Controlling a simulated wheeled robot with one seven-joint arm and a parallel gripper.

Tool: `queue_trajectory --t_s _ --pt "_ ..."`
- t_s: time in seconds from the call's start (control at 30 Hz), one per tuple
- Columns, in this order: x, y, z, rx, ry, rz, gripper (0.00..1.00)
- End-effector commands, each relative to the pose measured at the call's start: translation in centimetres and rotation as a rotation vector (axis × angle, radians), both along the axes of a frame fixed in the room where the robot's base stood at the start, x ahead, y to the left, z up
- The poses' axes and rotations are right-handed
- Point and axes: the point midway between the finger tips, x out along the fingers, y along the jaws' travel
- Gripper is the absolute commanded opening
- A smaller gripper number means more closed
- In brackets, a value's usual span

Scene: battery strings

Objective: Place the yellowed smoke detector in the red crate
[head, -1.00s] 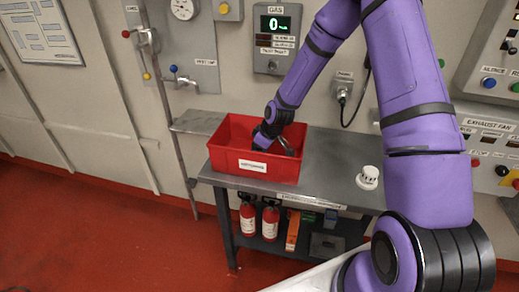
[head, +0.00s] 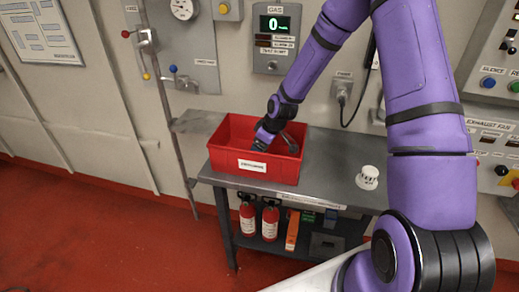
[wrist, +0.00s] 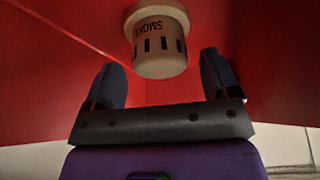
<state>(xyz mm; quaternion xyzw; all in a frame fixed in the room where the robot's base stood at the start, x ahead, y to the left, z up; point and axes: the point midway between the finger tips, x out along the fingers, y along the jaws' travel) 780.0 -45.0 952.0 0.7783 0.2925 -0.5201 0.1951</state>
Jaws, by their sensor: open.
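The yellowed smoke detector (wrist: 159,48), cream-coloured with dark slots and a SMOKE label, shows in the wrist view against the red walls of the crate. My gripper (wrist: 162,78) is open, with one finger to each side of the detector's lower end and visible gaps between. In the head view my gripper (head: 268,142) is inside the red crate (head: 253,167), which hides the detector there. The crate stands on the grey bench and has a white label on its front.
A second, whiter detector (head: 368,178) stands on the grey bench (head: 325,170) right of the crate. Bare bench lies between them. Two fire extinguishers (head: 259,220) and other items sit on the shelf below. Wall panels stand behind.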

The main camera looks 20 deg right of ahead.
Motion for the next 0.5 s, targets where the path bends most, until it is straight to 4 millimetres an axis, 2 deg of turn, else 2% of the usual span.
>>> queue_trajectory --t_s 0.3,0.5 --pt "-1.8 -1.7 5.9 -0.001 -0.003 -0.003 0.81" --pt "-2.5 -2.3 8.1 -0.001 -0.002 -0.001 0.81"
